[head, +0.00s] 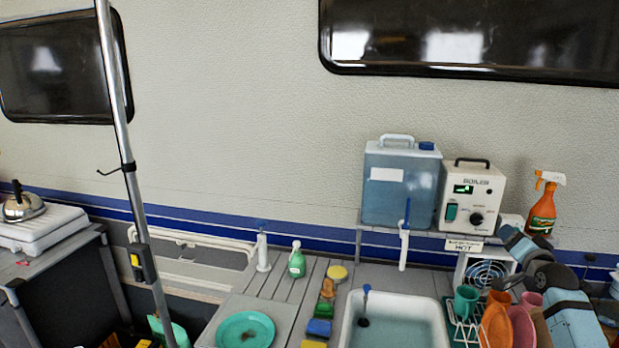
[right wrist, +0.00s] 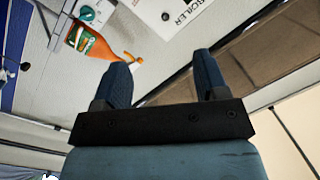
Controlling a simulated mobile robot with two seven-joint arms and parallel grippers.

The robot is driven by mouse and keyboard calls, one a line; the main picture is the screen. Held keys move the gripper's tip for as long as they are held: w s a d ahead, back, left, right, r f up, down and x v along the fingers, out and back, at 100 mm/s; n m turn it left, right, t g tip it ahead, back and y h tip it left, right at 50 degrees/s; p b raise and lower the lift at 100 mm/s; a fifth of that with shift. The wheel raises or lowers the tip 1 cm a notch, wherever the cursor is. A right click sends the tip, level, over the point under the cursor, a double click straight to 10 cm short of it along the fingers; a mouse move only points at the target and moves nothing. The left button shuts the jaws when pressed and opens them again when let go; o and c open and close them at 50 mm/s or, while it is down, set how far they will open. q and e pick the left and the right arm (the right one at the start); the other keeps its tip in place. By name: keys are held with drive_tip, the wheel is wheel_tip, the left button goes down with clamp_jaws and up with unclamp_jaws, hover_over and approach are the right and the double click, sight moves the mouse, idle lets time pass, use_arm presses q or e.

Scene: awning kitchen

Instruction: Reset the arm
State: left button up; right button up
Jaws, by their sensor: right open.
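My right arm shows at the right edge of the head view, in front of the dish rack area. My right gripper (right wrist: 162,70) is open in the right wrist view, with its two blue fingers spread and nothing between them. In the wrist view it lies before the white boiler (right wrist: 180,18) and the orange spray bottle (right wrist: 90,42). In the head view the fingers are small and partly hidden by the arm. My left gripper is not in view.
A boiler (head: 470,196), a blue water tank (head: 400,185) and a spray bottle (head: 543,206) stand on a shelf behind the sink (head: 354,305). A dish rack (head: 462,325) holds cups and plates. A metal pole (head: 122,130) rises at left. A green plate (head: 245,330) lies on the counter.

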drive_tip(key=d+r+n+h, duration=0.3)
drive_tip(key=d+r+n, duration=0.2)
drive_tip(key=d+n, duration=0.7)
drive_tip(key=s+a+f+y, duration=0.1)
drive_tip(key=a+f, duration=0.3)
drive_tip(key=f, duration=0.1)
drive_tip(key=s+a+f+n+g+y, duration=0.1)
drive_tip(key=a+f, duration=0.3)
drive_tip(key=f, duration=0.2)
drive_tip(key=s+a+f+y, duration=0.1)
drive_tip(key=a+f, duration=0.3)
drive_tip(key=f, duration=0.1)
drive_tip(key=shift+s+f+n+g, duration=0.2)
drive_tip(key=shift+s+n+g, duration=0.1)
drive_tip(key=shift+s, duration=0.1)
drive_tip(key=s+a+f+g+y, duration=0.3)
drive_tip(key=s+a+f+y, duration=0.1)
drive_tip(key=s+a+f, duration=1.8)
drive_tip(key=s+a+m+g, duration=0.1)
drive_tip(key=s+a, duration=0.4)
drive_tip(key=s, duration=0.4)
drive_tip(key=s+a+m+g+y, duration=0.1)
drive_tip(key=s+a, duration=0.4)
drive_tip(key=s, duration=0.4)
drive_tip(key=shift+f, duration=0.35)
